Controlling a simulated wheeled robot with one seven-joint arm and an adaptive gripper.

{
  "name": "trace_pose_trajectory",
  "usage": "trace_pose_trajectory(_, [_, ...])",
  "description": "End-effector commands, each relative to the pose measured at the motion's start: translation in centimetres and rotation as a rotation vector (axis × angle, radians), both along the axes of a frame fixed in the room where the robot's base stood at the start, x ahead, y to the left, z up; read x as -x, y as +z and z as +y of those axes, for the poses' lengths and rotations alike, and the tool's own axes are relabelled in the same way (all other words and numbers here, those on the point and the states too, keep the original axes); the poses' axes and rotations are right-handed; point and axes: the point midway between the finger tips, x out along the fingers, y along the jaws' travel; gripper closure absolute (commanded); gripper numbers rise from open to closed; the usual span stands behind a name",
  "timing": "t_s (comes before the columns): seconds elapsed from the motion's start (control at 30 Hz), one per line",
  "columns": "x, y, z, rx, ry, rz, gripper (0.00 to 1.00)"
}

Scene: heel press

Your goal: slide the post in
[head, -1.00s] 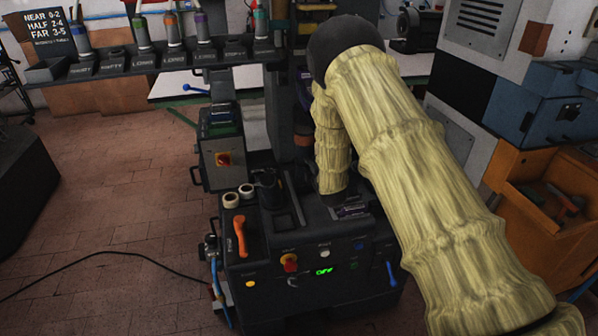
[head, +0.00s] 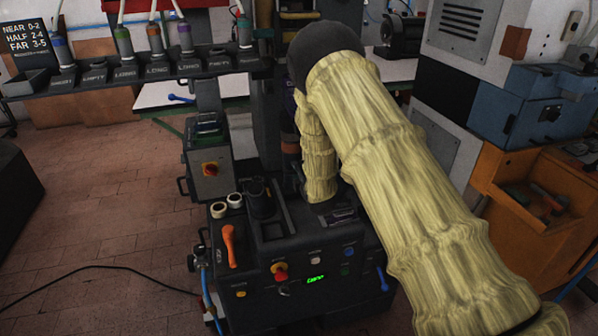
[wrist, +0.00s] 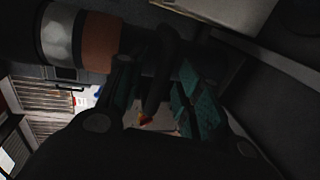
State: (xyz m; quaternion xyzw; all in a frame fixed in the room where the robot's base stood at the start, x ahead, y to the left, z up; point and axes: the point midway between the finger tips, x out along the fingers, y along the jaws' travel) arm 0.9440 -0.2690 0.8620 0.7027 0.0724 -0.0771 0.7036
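The press (head: 310,255) stands in the middle of the head view, with a lit green display on its front panel. My sleeved arm reaches over it and hides part of its top; my gripper is hidden there. In the wrist view my gripper (wrist: 160,100) shows two dark fingers with teal pads, with a gap between them. A dark rounded bar (wrist: 160,70) shows in or behind that gap. I cannot tell whether it is the post or whether the fingers touch it. A silver and copper-coloured cylinder (wrist: 78,38) lies at the upper left. The view is very dark.
A labelled rack (head: 150,75) at the back left holds several colour-banded tools. An orange bin (head: 535,205) stands at right.

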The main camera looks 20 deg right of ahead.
Motion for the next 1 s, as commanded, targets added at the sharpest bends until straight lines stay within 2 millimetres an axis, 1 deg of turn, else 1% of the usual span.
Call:
trace_pose_trajectory(0.3, [5.6,1.2,0.1,0.002,0.000,0.002,0.65])
trace_pose_trajectory(0.5, [8.6,1.9,0.1,0.002,0.000,0.001,0.65])
trace_pose_trajectory(0.6, [9.6,2.1,0.1,0.001,0.000,0.001,0.65])
trace_pose_trajectory(0.7, [10.2,2.3,0.1,0.001,0.000,-0.001,0.65])
trace_pose_trajectory(1.0, [10.5,2.3,0.1,0.000,0.000,-0.001,0.65])
